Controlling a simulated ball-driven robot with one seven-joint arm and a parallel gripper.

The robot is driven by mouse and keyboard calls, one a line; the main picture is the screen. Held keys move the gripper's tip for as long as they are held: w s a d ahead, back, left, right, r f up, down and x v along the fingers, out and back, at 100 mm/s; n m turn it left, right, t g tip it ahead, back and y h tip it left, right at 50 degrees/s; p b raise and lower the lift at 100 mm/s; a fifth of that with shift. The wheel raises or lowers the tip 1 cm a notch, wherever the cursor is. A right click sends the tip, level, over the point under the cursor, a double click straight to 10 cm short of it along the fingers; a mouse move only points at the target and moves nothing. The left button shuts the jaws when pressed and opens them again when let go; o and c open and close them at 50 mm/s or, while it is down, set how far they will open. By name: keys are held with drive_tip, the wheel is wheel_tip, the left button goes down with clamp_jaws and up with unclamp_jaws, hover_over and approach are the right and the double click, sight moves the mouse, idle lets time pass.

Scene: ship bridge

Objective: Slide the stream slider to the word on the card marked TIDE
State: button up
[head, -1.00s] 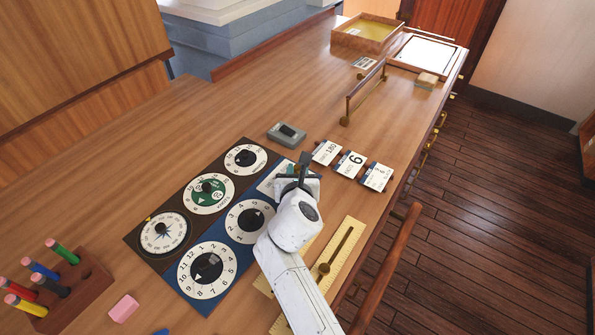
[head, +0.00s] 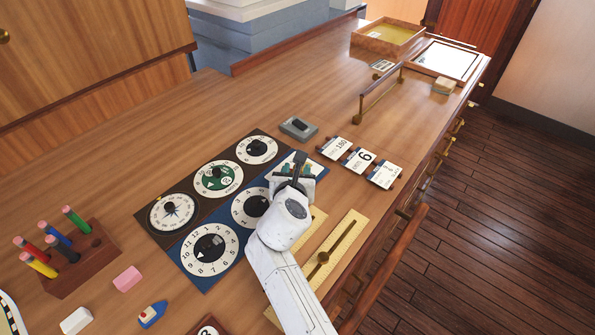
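My gripper (head: 294,172) is over the upper right corner of the dial board, at the end of my white arm. It covers most of a white panel (head: 303,158) there. Whether its fingers are open or shut does not show. The stream slider cannot be made out; it may be hidden under my gripper. Three cards stand in a row to the right: one reads 180 (head: 336,147), one reads 6 (head: 360,160), and one has small print (head: 385,175). I cannot read the word TIDE on any of them.
Round dials (head: 210,255) fill the board left of my gripper. A grey switch box (head: 298,128) sits behind it. Brass rulers (head: 345,240) lie right of my arm. A pencil block (head: 85,262) and a pink eraser (head: 127,278) are at the left. A rail (head: 380,92) stands farther back.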

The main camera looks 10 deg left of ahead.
drive_tip(key=shift+o, duration=0.8)
drive_tip(key=v, duration=1.1)
drive_tip(key=shift+w, duration=0.1)
drive_tip(key=shift+f, duration=0.1)
